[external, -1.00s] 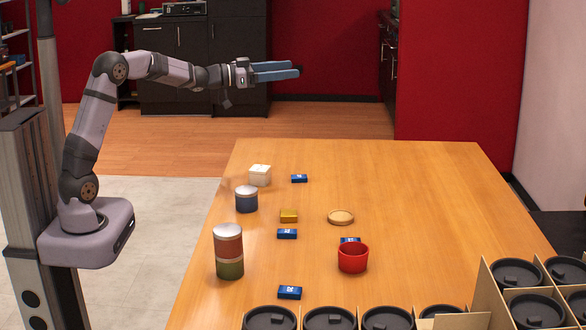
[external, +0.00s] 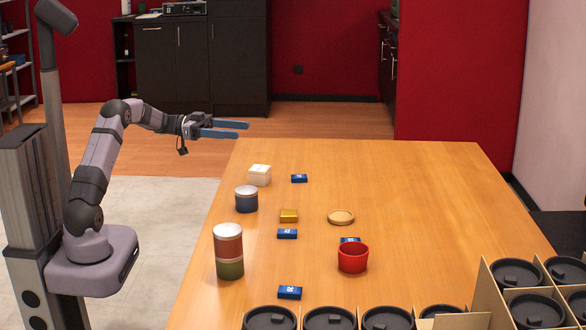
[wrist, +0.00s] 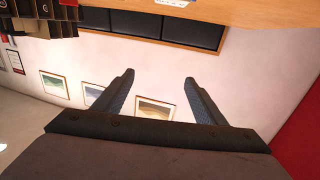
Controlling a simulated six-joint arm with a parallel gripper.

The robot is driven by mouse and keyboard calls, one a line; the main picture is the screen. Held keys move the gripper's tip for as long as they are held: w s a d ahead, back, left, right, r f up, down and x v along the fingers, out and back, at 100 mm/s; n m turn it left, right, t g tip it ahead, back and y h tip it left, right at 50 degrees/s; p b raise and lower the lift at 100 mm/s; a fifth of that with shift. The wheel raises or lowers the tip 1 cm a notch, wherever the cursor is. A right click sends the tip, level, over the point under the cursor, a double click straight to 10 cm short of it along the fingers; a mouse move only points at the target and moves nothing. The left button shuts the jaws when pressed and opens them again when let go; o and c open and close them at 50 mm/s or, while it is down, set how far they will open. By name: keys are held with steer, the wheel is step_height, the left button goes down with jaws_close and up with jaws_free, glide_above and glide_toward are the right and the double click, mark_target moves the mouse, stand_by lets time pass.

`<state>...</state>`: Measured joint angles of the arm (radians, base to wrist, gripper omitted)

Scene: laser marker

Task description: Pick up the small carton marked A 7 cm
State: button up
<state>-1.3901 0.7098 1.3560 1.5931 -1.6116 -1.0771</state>
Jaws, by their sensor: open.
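Several small blue cartons with pale markings lie apart on the wooden table: one at the back (external: 299,178), one in the middle (external: 287,234), one partly hidden behind the red cup (external: 350,240) and one near the front (external: 290,292). Their markings are too small to read, so I cannot tell which is marked A. My gripper (external: 243,129) is in the air beyond the table's back left corner, pointing right, away from all the cartons. In the wrist view my gripper (wrist: 159,76) has its fingers apart with nothing between them.
On the table (external: 430,200) stand a cream box (external: 260,175), a navy tin (external: 246,200), a gold box (external: 289,216), a wooden dish (external: 341,217), stacked tins (external: 229,252) and a red cup (external: 353,258). A divided carton with black lids (external: 517,272) fills the front right. The back right is clear.

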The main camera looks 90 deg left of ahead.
glide_toward(251, 168)
steer(key=w, duration=0.4)
steer(key=shift+w+a, duration=0.1)
steer(key=shift+w, duration=0.15)
steer(key=shift+x, duration=3.65)
steer(key=shift+f, duration=0.15)
steer(key=c, duration=1.2)
